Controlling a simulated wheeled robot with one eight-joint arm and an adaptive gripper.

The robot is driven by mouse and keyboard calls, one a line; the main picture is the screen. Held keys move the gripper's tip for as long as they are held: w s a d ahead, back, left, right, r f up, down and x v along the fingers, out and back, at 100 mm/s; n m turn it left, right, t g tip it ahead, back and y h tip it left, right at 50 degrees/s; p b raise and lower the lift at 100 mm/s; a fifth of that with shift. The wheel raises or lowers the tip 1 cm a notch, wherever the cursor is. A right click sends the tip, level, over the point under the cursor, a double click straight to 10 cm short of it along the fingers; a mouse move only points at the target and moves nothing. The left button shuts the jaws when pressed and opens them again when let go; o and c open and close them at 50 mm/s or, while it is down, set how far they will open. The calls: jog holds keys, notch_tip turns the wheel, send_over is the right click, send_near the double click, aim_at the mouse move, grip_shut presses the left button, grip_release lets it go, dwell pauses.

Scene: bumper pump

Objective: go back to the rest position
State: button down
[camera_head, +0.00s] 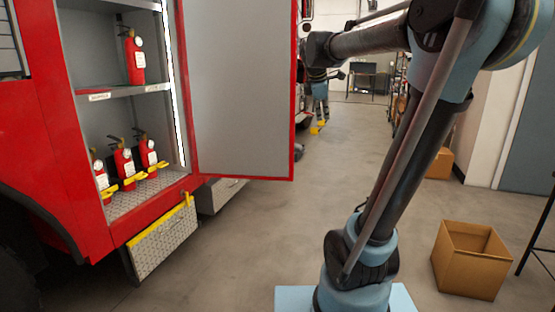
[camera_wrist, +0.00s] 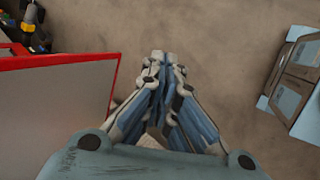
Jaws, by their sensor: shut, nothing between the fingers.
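My gripper (camera_wrist: 162,60) points down in the wrist view, with its blue and pale fingers drawn together and nothing held between them. Bare floor shows below and beyond the fingertips. In the head view my arm rises at the right and bends left at the top, its far end near the outer edge of the open cabinet door (camera_head: 240,90). The same red-edged grey door (camera_wrist: 55,115) lies left of my gripper in the wrist view, apart from the fingers.
The red fire truck (camera_head: 35,140) stands at the left with its cabinet open. Fire extinguishers stand on the upper shelf (camera_head: 120,92) and cabinet floor (camera_head: 150,190). A checker-plate flap (camera_head: 160,240) hangs below. An open cardboard box (camera_head: 470,262) sits at the right. The middle floor is clear.

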jog(key=s+d+f+m+g+y, duration=0.2)
jog(key=s+f+m, duration=1.5)
jog(key=s+f, duration=1.2)
jog(key=shift+s+d+g+y, duration=0.15)
jog(key=shift+s+g+y, duration=0.15)
jog(key=shift+s+g, duration=0.35)
jog(key=shift+s, duration=0.1)
